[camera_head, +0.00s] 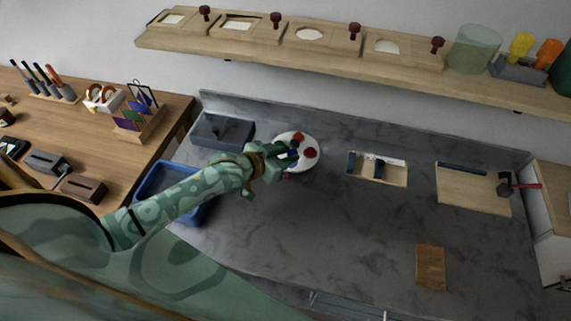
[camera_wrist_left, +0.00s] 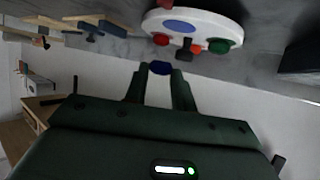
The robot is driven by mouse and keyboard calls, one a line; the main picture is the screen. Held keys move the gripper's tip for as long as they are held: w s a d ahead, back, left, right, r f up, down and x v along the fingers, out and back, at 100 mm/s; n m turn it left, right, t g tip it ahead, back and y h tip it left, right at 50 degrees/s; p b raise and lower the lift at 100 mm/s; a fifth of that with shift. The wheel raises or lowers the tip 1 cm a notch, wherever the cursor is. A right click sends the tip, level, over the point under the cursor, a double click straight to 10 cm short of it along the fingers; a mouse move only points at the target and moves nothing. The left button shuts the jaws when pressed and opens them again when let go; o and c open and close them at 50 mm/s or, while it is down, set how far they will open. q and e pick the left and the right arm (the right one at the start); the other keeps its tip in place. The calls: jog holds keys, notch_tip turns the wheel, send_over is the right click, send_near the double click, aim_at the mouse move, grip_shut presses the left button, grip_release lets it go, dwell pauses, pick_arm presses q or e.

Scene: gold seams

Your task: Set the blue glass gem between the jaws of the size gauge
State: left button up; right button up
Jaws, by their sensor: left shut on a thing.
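My left gripper (camera_head: 288,155) is at the white round plate (camera_head: 312,167) in the head view, covering part of it. In the left wrist view its fingers are shut on a blue glass gem (camera_wrist_left: 160,68), which sits between the fingertips. The plate (camera_wrist_left: 228,27) also shows there, apart from the held gem. The size gauge (camera_head: 396,177) is a pale wooden board with dark blue jaws, to the right of the plate; a gap shows between the jaws. My right gripper is not in view.
Red gems (camera_head: 310,153) lie on the plate; a green gem (camera_wrist_left: 220,46) shows in the wrist view. A grey box (camera_head: 222,133) and blue bin (camera_head: 156,178) stand left. A board with a hammer (camera_head: 470,195) lies right. The counter between plate and gauge is clear.

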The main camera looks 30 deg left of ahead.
pick_arm(q)
jog(key=shift+w+a+f, duration=0.2)
jog(key=shift+f, duration=0.2)
jog(key=f, duration=0.2)
jog(key=f+b, duration=0.1)
jog(key=shift+w+a, duration=0.3)
jog(key=shift+a, duration=0.05)
jog(key=shift+f, duration=0.2)
jog(key=shift+f, duration=0.2)
jog(key=o, duration=1)
jog(key=shift+c, duration=0.2)
